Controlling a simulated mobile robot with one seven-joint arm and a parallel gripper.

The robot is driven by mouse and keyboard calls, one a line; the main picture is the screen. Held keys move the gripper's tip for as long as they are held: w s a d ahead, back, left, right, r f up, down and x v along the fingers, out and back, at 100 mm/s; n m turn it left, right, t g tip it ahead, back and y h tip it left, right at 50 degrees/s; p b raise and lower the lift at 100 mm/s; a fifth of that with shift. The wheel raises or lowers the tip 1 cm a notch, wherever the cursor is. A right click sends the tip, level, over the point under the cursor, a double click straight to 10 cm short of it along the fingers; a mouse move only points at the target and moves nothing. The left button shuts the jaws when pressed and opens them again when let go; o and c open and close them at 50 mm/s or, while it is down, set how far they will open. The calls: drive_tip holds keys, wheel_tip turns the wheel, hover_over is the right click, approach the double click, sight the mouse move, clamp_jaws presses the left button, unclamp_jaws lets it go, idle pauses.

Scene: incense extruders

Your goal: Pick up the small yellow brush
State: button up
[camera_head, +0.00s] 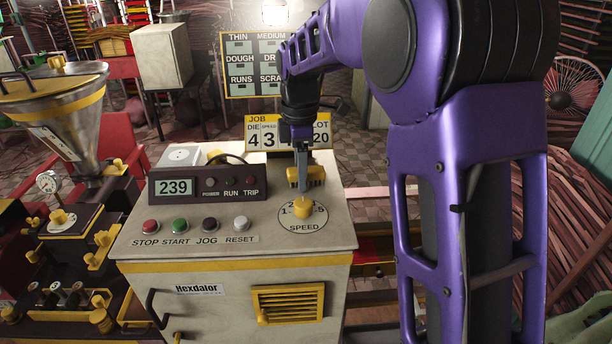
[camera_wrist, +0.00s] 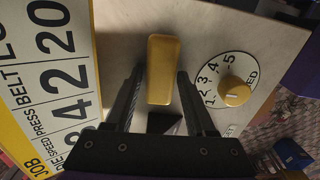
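The small yellow brush (camera_wrist: 163,68) is a rounded yellow block in the wrist view, lying on the pale top of the control cabinet. In the head view the brush (camera_head: 316,174) shows dark bristles and is partly hidden behind my gripper (camera_head: 303,186). My gripper points down at the cabinet top. In the wrist view my gripper (camera_wrist: 160,76) is open, with one dark finger on each side of the brush. I cannot tell the fingertips' height above the top.
The yellow speed knob (camera_head: 304,209) stands just in front of the brush. The job sign (camera_head: 265,133) stands behind it. The display panel (camera_head: 205,187) and several buttons are to the left. A hopper (camera_head: 60,105) stands further left.

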clamp_jaws()
wheel_tip(320, 180, up, 10)
drive_tip(key=shift+r+p, duration=0.1)
drive_tip(key=shift+p, duration=0.5)
drive_tip(key=shift+c, duration=1.4)
unclamp_jaws()
clamp_jaws()
drive_tip(key=shift+d, duration=0.1)
